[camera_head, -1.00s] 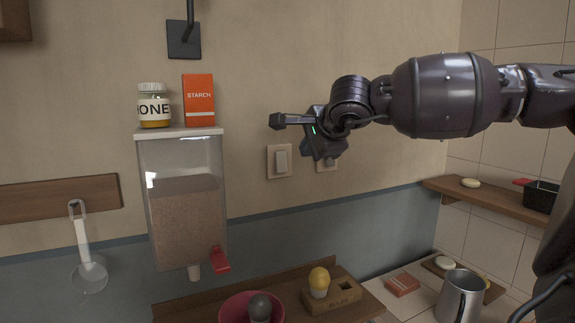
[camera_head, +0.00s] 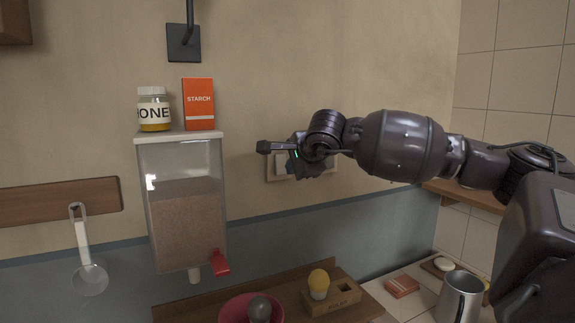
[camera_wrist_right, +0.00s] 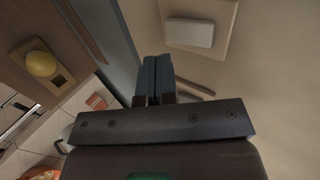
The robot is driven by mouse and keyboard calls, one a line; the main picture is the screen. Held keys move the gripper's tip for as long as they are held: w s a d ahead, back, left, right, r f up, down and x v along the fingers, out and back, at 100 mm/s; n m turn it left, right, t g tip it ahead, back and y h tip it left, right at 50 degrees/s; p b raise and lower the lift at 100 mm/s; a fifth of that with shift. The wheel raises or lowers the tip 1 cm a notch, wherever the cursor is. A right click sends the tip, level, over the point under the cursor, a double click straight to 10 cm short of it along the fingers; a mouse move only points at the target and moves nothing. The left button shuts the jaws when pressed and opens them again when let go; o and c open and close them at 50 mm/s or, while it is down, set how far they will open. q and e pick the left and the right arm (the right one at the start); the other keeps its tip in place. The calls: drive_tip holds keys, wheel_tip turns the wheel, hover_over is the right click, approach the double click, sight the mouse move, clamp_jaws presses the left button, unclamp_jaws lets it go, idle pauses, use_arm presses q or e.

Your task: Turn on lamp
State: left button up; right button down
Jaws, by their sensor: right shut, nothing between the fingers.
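A dark wall fixture (camera_head: 184,42), which looks like the lamp's mount, is at the top of the head view; its arm rises out of frame and no lamp head shows. A pale wall switch plate (camera_head: 270,170) is mostly covered by my right gripper (camera_head: 309,165). A second switch beside it is largely hidden. In the right wrist view a white rocker switch (camera_wrist_right: 190,32) sits on its plate, above and right of my right gripper's closed, empty fingers (camera_wrist_right: 155,80). The fingers are close to the wall; I cannot tell whether they touch it. My left gripper is not in view.
A dispenser (camera_head: 186,215) hangs left of the gripper, with a honey jar (camera_head: 154,112) and starch box (camera_head: 198,104) on top. Below are a yellow bulb (camera_head: 319,283) in a wooden holder, a red bowl (camera_head: 235,310) and a metal mug (camera_head: 459,297).

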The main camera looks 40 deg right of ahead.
sight(281, 165)
drive_tip(key=w, duration=0.1)
drive_tip(key=w+d+p, duration=0.1)
drive_tip(key=w, duration=0.2)
drive_tip(key=shift+d+f, duration=0.15)
drive_tip(key=shift+f, duration=0.25)
drive_tip(key=t+b, duration=0.1)
drive_tip(key=b, duration=0.3)
drive_tip(key=shift+w+d+h, duration=0.1)
drive_tip(key=shift+h, duration=0.2)
